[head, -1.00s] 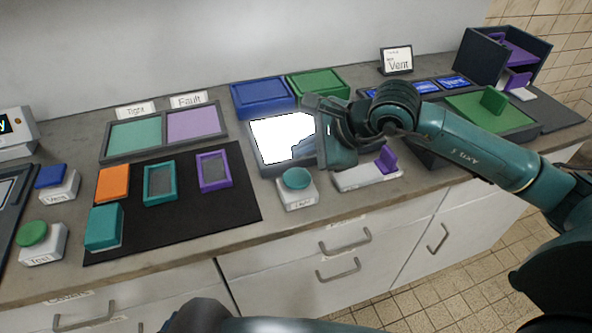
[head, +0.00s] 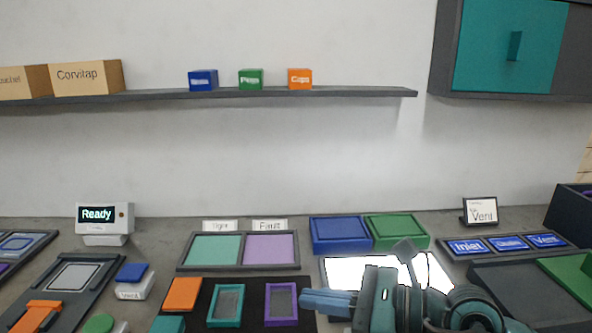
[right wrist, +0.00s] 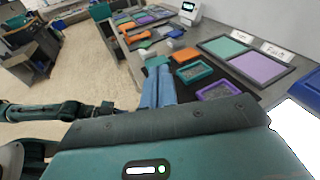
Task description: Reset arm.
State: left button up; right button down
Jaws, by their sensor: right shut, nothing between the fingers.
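My right gripper (head: 305,303) is low in the head view, its blue fingers pointing left. The fingers are together and empty. In the right wrist view its closed fingers (right wrist: 158,85) stand out in front of the wrist, over the counter's front side. The gripper's body covers part of the bright white panel (head: 340,270). A dark teal arm, which looks like my left one (right wrist: 50,110), reaches in from the left in the right wrist view. Its gripper end is too small to tell its jaw state. No left arm shows in the head view.
Near the right gripper are a teal frame (head: 226,305), a purple frame (head: 281,303) and an orange block (head: 182,294). Blue (head: 340,233) and green (head: 397,231) trays stand behind. A shelf (head: 220,96) and a teal-doored cabinet (head: 508,45) hang above.

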notch_tip(320, 180, up, 7)
jog(key=m+t+y, duration=0.4)
jog(key=m+t, duration=0.2)
jog(key=m, duration=0.3)
jog(key=w+d+m+t+h, duration=0.2)
jog(key=d+m+t+h, duration=0.65)
jog(key=m, duration=0.75)
jog(key=d+f+m+g+h, duration=0.1)
jog(key=d+f+m+h, duration=0.7)
jog(key=m+h, duration=0.4)
jog(key=s+d+f+m+g, duration=0.1)
jog(key=s+f+m+g, duration=0.25)
jog(key=f, duration=0.45)
jog(key=s+d+f+m+g, duration=0.2)
jog(key=s+f+m+g, duration=0.1)
jog(key=f+m+g, duration=0.3)
jog(key=s+a+f+m+g+y, duration=0.25)
jog(key=s+f+g, duration=0.35)
jog(key=s+f, duration=0.6)
jog(key=w+a+f+n+t+y+p, duration=0.1)
jog(key=w+a+t+y+p, duration=0.1)
jog(key=a+t, duration=0.4)
jog(key=w+p, duration=0.1)
jog(key=w, duration=0.1)
jog(key=shift+w+a+t, duration=0.35)
jog(key=shift+a+t, duration=0.05)
